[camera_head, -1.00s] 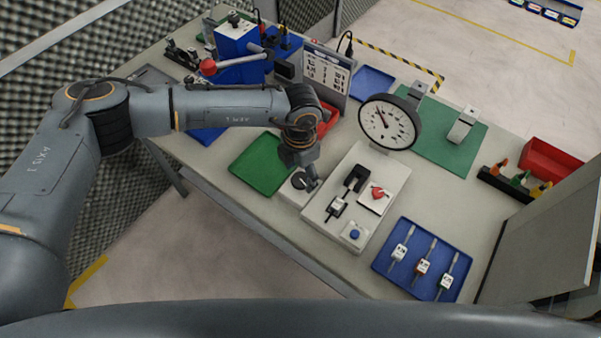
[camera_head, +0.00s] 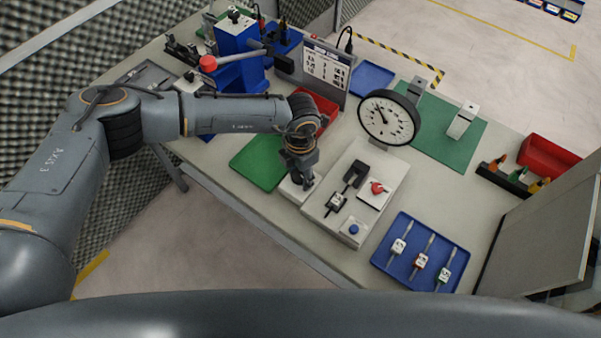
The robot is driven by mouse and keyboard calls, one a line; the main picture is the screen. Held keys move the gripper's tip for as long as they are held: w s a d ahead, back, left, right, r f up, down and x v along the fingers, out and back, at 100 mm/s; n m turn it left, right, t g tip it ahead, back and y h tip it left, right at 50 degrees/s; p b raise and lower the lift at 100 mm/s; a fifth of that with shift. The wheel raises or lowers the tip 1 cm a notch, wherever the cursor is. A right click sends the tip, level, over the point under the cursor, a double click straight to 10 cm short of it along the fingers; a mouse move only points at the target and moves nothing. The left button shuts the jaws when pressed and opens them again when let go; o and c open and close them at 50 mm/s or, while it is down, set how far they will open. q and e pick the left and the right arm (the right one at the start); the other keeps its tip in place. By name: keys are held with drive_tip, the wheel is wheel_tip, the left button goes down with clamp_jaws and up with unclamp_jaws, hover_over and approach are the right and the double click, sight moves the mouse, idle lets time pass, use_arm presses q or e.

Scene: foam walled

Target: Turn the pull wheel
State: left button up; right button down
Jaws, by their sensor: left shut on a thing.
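The pull wheel is a small dark knob on a low white block (camera_head: 289,191) at the left end of the white tester base (camera_head: 378,201). In the head view, my left gripper (camera_head: 302,180) points down right over this block and covers the wheel almost wholly. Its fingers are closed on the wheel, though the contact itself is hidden. A round dial gauge (camera_head: 388,117) with a white face and black rim stands behind the base. My right gripper is out of view.
A black clamp (camera_head: 355,174), red knob (camera_head: 377,188) and blue button (camera_head: 354,229) sit on the base. A green mat (camera_head: 258,163) lies left, a blue tray (camera_head: 421,250) with several tagged tools right. A grey panel (camera_head: 545,235) stands at the right edge.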

sight(300, 175)
use_arm(q)
drive_tip(key=shift+f+m+b, duration=0.25)
drive_tip(key=shift+m+b, duration=0.05)
drive_tip(key=shift+b, duration=0.2)
drive_tip(key=shift+r+m+b, duration=0.15)
drive_tip(key=shift+m+b, duration=0.25)
drive_tip(key=shift+r, duration=0.1)
drive_tip(key=o, duration=1.2)
drive_tip(key=shift+c, duration=0.2)
wheel_tip(300, 175, up, 12)
